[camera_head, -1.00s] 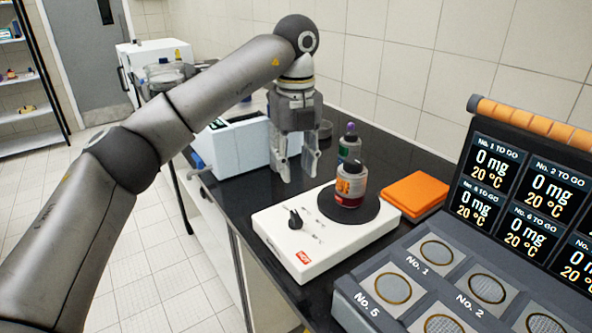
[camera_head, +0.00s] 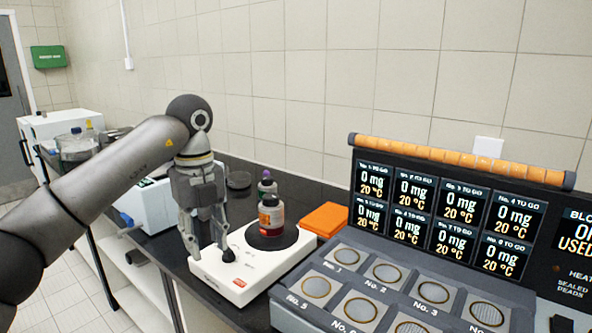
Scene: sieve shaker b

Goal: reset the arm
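My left arm reaches in from the left, with its gripper (camera_head: 206,248) pointing down. The two fingers are apart, with nothing visible between them. The fingertips show over the left corner of a white plate device (camera_head: 255,268), beside its black knob (camera_head: 228,255). I cannot tell whether a finger touches the knob or the device. A brown bottle with an orange-red label (camera_head: 271,218) stands upright on the device's round black plate (camera_head: 292,240). My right gripper is not in view.
A second bottle with a purple cap (camera_head: 266,184) stands behind. An orange pad (camera_head: 326,219) lies to the right. The grey block heater (camera_head: 300,318) with round wells and display panels (camera_head: 411,205) fills the right. A white box (camera_head: 150,207) stands behind my gripper.

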